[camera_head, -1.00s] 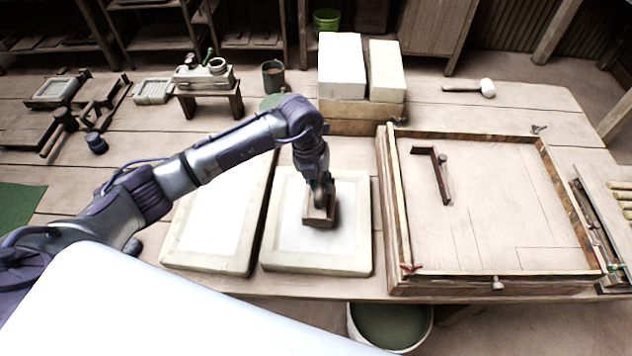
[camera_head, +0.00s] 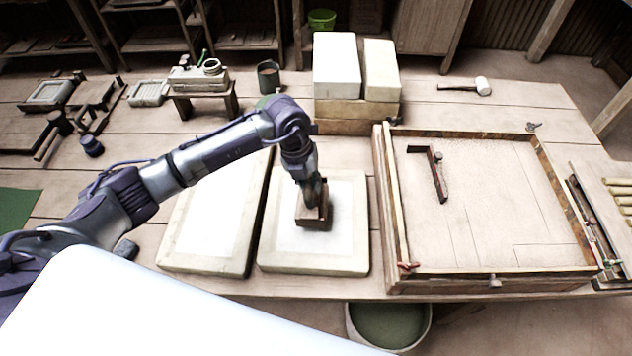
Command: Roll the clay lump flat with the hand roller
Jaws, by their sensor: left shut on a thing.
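My left gripper (camera_head: 313,194) points down over the pale framed slab (camera_head: 345,262) in the middle of the bench and is shut on a brown, boxy wooden tool (camera_head: 313,217). This may be the hand roller, but no roller barrel shows. The tool is at or just above the slab's white inner face; I cannot tell if it touches. No separate clay lump can be made out; anything under the tool is hidden. My right gripper is not in view.
A second framed slab (camera_head: 207,262) lies close on the left. White blocks (camera_head: 337,68) stand behind on a wooden base (camera_head: 357,119). A large shallow wooden frame (camera_head: 480,283) is on the right, with an L-shaped tool (camera_head: 438,178) inside. A mallet (camera_head: 482,86) lies at the back.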

